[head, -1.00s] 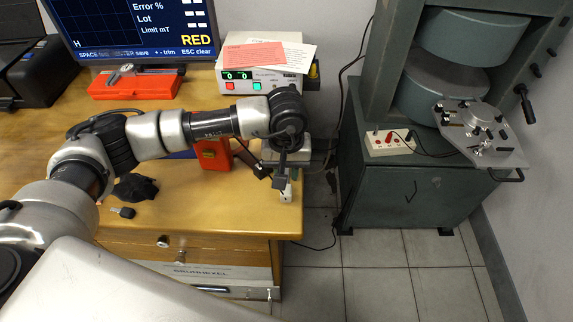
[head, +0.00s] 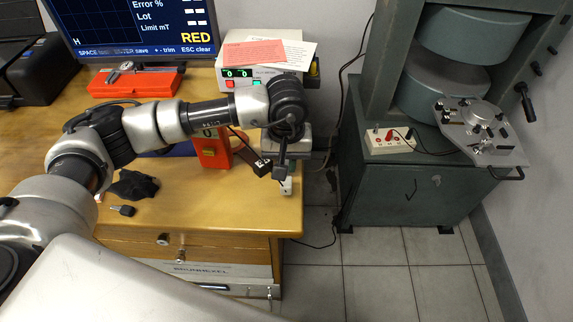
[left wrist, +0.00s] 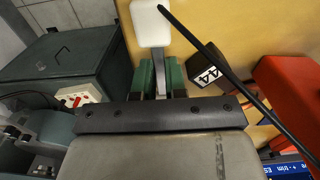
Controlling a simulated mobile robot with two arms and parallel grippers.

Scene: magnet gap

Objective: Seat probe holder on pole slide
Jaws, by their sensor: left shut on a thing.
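My left gripper (head: 282,168) is over the right front corner of the wooden desk. A small white block (head: 287,187) shows just below its fingers. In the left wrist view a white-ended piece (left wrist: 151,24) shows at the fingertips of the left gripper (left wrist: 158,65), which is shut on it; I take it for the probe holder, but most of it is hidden. The pole slide cannot be singled out; a grey plate with metal fittings (head: 481,132) projects from the green magnet (head: 455,85). My right gripper is not in view.
A red meter (head: 212,153) and a small black box (head: 262,166) are left of the gripper. A black cable (left wrist: 240,85) crosses the wrist view. A white terminal box (head: 389,142) sits by the magnet. Open tiled floor (head: 375,255) lies between desk and magnet.

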